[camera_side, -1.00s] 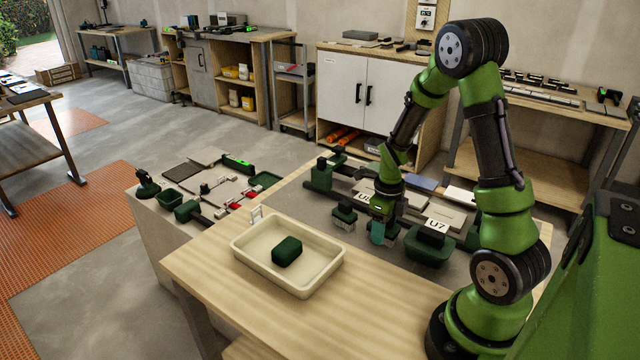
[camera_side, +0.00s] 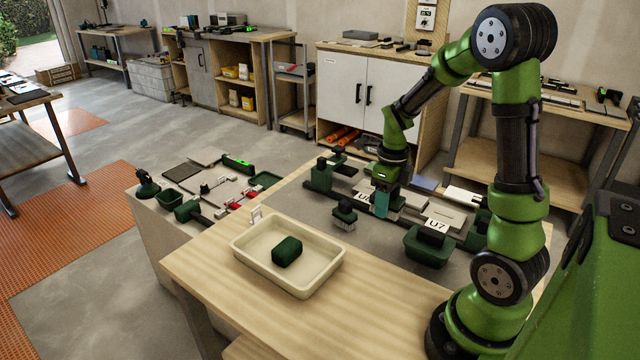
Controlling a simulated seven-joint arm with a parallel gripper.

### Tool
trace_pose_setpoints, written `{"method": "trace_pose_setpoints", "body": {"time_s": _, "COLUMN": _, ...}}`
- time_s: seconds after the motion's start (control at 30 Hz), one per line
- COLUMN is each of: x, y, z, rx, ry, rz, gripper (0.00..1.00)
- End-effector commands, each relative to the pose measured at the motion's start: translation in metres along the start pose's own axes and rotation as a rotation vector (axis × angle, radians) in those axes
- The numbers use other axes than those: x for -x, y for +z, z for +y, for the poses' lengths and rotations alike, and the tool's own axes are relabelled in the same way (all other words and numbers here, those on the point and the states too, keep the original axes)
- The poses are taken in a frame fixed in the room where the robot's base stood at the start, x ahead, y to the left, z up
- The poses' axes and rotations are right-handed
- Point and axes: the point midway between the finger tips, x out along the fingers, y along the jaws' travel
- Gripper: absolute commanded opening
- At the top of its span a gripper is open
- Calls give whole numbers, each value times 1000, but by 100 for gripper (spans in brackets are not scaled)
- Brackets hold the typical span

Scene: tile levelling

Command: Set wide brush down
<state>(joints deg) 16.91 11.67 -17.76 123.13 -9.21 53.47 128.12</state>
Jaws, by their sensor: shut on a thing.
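My gripper (camera_side: 388,184) is over the grey work area of the bench, behind the cream tray. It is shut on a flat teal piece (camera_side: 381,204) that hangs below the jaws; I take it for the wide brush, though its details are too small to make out. Its lower end seems above the grey surface, but the exact gap cannot be told. A smaller dark green brush (camera_side: 344,211) with pale bristles stands upright to the left, apart from the gripper.
A cream tray (camera_side: 243,259) with a dark green block (camera_side: 287,250) stands at the front. A dark green tub (camera_side: 428,249) with a U7 label is to the right of the gripper. Light tiles lie behind. Bare wood (camera_side: 215,295) lies front left.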

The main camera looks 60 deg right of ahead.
Motion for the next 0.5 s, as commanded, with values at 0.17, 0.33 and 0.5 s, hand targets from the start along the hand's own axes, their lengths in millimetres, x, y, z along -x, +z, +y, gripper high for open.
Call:
{"method": "trace_pose_setpoints", "body": {"time_s": 0.17, "x": 28, "y": 2, "z": 0, "rx": 2, "ry": -2, "rz": -6, "gripper": 7}}
{"method": "trace_pose_setpoints", "body": {"time_s": 0.33, "x": 63, "y": 1, "z": -1, "rx": 1, "ry": -3, "rz": -6, "gripper": 7}}
{"method": "trace_pose_setpoints", "body": {"time_s": 0.5, "x": 78, "y": 21, "z": -10, "rx": -13, "ry": -6, "rz": 4, "gripper": 7}}
